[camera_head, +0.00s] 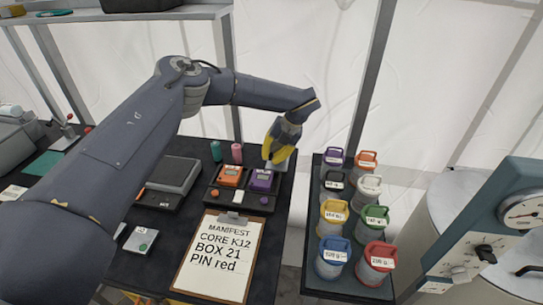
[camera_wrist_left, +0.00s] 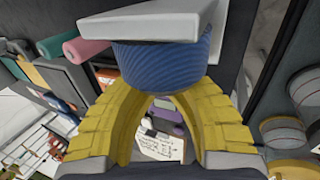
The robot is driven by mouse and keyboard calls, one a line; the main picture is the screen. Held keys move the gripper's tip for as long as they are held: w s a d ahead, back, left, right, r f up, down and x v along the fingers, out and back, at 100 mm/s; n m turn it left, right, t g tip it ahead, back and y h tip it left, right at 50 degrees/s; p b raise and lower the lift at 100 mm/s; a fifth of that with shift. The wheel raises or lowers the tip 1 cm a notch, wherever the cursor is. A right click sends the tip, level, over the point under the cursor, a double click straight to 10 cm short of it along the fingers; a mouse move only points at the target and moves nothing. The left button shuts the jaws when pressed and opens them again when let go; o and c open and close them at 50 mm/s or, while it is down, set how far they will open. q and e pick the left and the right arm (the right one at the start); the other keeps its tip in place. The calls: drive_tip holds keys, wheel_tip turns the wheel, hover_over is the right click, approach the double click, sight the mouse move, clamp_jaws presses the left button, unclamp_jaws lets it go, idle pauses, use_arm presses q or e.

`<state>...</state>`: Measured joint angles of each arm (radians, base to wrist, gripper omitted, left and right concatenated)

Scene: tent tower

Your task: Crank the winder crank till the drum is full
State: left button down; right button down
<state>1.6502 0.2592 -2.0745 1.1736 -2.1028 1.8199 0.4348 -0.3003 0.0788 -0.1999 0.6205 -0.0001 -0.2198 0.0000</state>
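My left gripper (camera_head: 283,143) has yellow fingers and points down over the back right of the dark bench. In the left wrist view the left gripper (camera_wrist_left: 160,92) has its fingers arching in toward a blue ribbed round body (camera_wrist_left: 165,62), which looks like a wound drum. A white slab (camera_wrist_left: 150,25) lies across that body. A pale grey piece (camera_head: 285,158) shows just below the fingers in the head view. The fingertips are partly hidden, so I cannot tell whether they grip anything. I cannot make out a crank handle there. My right gripper is not in view.
A clipboard (camera_head: 217,262), an orange device (camera_head: 230,175) and a purple device (camera_head: 262,180) lie on the bench. A rack at right holds several coloured-lid canisters (camera_head: 334,210). A gauge panel (camera_head: 500,235) stands far right.

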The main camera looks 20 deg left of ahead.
use_arm(q)
drive_tip(key=shift+f, duration=0.1)
idle(0.4)
drive_tip(key=shift+d+f+h, duration=0.15)
drive_tip(key=shift+h, duration=0.75)
drive_tip(key=c, duration=1.4)
unclamp_jaws()
drive_tip(key=shift+o, duration=0.2)
drive_tip(key=v, duration=1.2)
drive_tip(key=shift+s, duration=0.1)
